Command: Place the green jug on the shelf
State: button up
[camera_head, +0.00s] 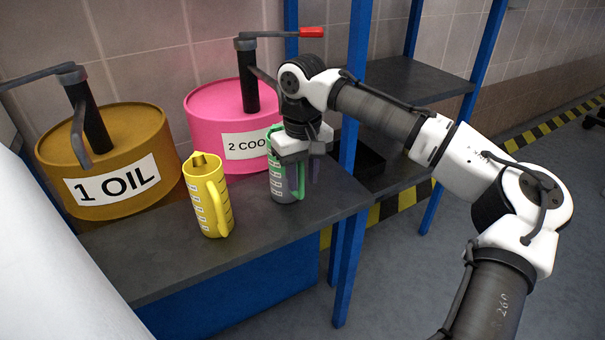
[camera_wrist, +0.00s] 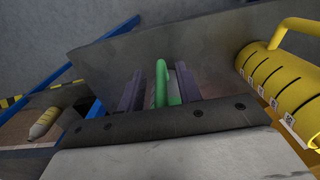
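The green jug (camera_head: 283,182), grey with a green handle and rim, stands upright on the dark bench (camera_head: 150,265) by the pink drum. My gripper (camera_head: 303,160) is over the jug, pointing down, and hides part of its top. In the wrist view the green handle (camera_wrist: 167,88) lies between the two fingers of my gripper (camera_wrist: 160,90). The fingers look apart, with the handle not clearly clamped. The shelf (camera_head: 405,80) is a dark board between blue posts, right of the bench and behind my arm.
A yellow jug (camera_head: 206,200) stands left of the green jug and also shows in the wrist view (camera_wrist: 285,80). Behind are a brown oil drum (camera_head: 105,140) and a pink coolant drum (camera_head: 215,110) with pump handles. A blue post (camera_head: 350,200) stands right of the gripper.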

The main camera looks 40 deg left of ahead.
jog(key=shift+r, duration=0.15)
notch_tip(320, 180, up, 12)
jog(key=shift+r+p, duration=0.1)
jog(key=shift+p, duration=0.5)
dwell(0.3)
